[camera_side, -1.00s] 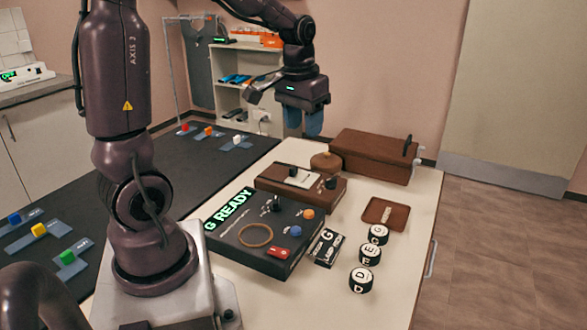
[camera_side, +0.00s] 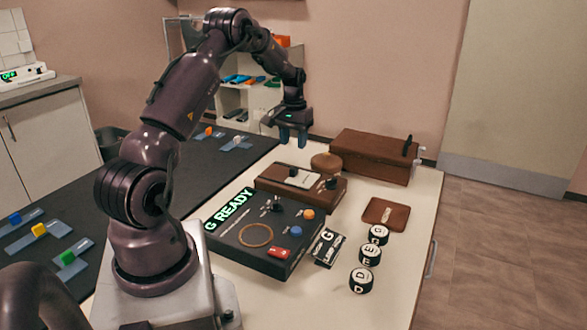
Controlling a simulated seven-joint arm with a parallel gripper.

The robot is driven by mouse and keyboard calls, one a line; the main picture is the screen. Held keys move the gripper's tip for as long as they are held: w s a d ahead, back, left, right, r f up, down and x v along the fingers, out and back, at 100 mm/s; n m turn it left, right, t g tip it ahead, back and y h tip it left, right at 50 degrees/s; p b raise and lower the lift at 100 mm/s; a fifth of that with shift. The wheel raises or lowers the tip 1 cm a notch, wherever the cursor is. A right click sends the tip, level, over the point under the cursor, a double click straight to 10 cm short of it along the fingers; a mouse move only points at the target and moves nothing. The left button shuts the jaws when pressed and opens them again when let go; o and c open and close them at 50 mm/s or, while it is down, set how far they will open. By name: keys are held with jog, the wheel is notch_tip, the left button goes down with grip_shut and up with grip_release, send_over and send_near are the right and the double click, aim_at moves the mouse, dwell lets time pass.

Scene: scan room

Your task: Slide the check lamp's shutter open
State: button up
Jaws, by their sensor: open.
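My gripper (camera_side: 293,137) points down with its two blue fingers apart and nothing between them. It hangs behind and above a low brown box (camera_side: 328,197), apart from it. The box has a pale plate (camera_side: 304,179) with a small dark knob at its back edge, and another dark knob (camera_side: 331,182) at the right. A round brown lidded thing (camera_side: 326,161) stands behind the box. I cannot tell for sure which of these is the check lamp or its shutter.
A black console (camera_side: 232,241) reading "READY" lies in front, with knobs and a ring. A long brown case (camera_side: 372,157) stands at the back right.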

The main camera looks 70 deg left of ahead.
aim_at(293, 167)
notch_tip(293, 167, down, 9)
jog(key=shift+f, duration=0.1)
dwell(0.3)
grip_shut()
